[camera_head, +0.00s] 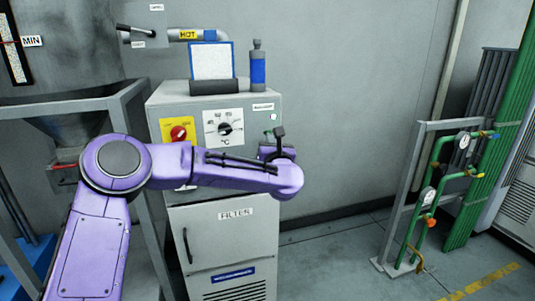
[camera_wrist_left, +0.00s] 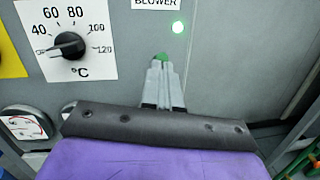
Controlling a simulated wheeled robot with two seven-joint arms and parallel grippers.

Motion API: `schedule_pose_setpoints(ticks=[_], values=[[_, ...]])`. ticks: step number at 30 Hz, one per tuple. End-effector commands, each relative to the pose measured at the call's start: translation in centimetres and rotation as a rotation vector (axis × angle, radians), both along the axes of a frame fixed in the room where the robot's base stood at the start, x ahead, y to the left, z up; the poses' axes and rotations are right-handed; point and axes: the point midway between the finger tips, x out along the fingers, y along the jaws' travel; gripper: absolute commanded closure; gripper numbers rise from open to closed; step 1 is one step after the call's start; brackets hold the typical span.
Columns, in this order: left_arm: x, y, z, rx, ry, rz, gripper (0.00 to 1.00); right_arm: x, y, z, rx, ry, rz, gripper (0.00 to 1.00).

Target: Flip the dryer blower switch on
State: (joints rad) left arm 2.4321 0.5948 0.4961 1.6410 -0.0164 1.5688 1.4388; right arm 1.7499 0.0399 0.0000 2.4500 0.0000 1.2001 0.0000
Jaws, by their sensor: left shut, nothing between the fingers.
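The dryer (camera_head: 222,241) is a grey cabinet with a control panel on its upper front. The blower switch (camera_wrist_left: 161,57) shows as a small green tip under the BLOWER label (camera_wrist_left: 156,4) in the left wrist view; the rest of it is hidden behind my fingers. In the head view, my left gripper (camera_head: 271,138) is at the panel's right side, partly hidden by my wrist. My right gripper is out of view.
A temperature dial (camera_head: 225,128) and a red knob on a yellow plate (camera_head: 179,132) sit left of the switch. A grey frame (camera_head: 128,101) stands left of the dryer. Green pipes with gauges (camera_head: 437,166) stand at the right. The floor between is clear.

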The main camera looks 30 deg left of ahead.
Motion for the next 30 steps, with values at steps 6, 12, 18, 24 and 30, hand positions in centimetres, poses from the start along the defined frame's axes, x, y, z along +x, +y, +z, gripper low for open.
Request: schedule_pose_setpoints(ticks=[6,12,18,24,30], values=[[0.2,0.1,1.0,-0.073,0.062,0.0,1.0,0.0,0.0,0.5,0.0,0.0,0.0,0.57],[0.3,0.1,1.6,-0.069,0.061,0.0,1.0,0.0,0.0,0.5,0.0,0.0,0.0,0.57],[0.4,0.1,1.8,-0.068,0.06,-0.002,1.0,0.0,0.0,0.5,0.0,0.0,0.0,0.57],[0.4,0.1,1.9,-0.068,0.06,-0.002,1.0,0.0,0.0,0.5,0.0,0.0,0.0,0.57],[0.4,0.1,1.9,-0.068,0.06,-0.002,1.0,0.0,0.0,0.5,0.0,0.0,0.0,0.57]])
